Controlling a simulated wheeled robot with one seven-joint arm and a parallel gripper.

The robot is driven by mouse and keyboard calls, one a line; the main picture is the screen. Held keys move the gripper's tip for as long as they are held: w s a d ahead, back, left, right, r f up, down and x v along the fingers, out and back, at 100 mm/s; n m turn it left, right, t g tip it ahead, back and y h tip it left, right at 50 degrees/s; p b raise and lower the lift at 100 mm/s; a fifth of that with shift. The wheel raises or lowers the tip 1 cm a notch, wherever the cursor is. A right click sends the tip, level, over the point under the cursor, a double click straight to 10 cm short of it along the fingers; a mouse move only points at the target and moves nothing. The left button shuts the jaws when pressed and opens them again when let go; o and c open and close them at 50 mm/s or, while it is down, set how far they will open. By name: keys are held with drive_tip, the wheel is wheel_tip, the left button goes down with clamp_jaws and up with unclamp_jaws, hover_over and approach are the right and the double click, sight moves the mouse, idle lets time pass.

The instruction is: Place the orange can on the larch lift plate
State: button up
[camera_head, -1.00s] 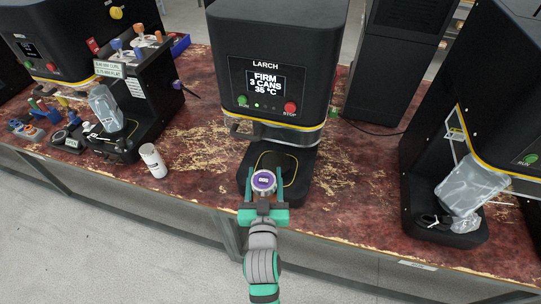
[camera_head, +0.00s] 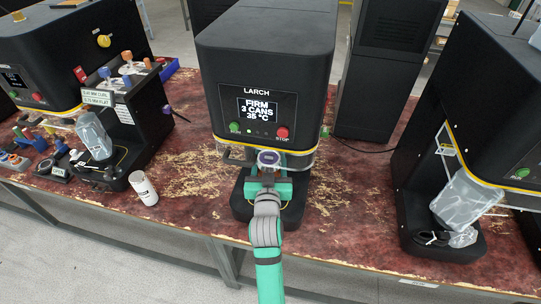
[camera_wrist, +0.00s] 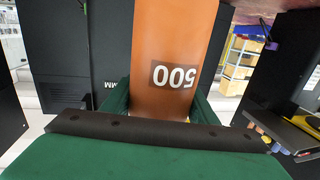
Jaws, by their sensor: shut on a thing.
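My gripper (camera_head: 268,170) is shut on the orange can (camera_wrist: 178,40). In the wrist view the can's orange side fills the upper middle, with a dark "500" label upside down; green fingers flank it. In the head view only the can's purple and white top (camera_head: 268,158) shows clearly. The can is held just in front of the clear ring under the head of the LARCH machine (camera_head: 265,65). The larch lift plate, marked by a yellow outline on the black base (camera_head: 241,208), lies below, largely hidden by my gripper and arm. The can appears above it; the gap cannot be told.
A white can (camera_head: 145,190) stands on the worn red bench (camera_head: 190,200) to the left. A black machine with a bagged part (camera_head: 465,200) stands at right. A tool stand (camera_head: 130,120) is at left. The bench just right of the LARCH base is clear.

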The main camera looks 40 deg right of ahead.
drive_tip(key=w+d+f, duration=0.2)
drive_tip(key=w+f, duration=0.1)
drive_tip(key=shift+w+d+f, duration=0.2)
drive_tip(key=shift+w+d, duration=0.05)
drive_tip(key=shift+d, duration=0.1)
drive_tip(key=shift+f, duration=0.15)
drive_tip(key=o, duration=1.5)
drive_tip(key=shift+s+d, duration=0.1)
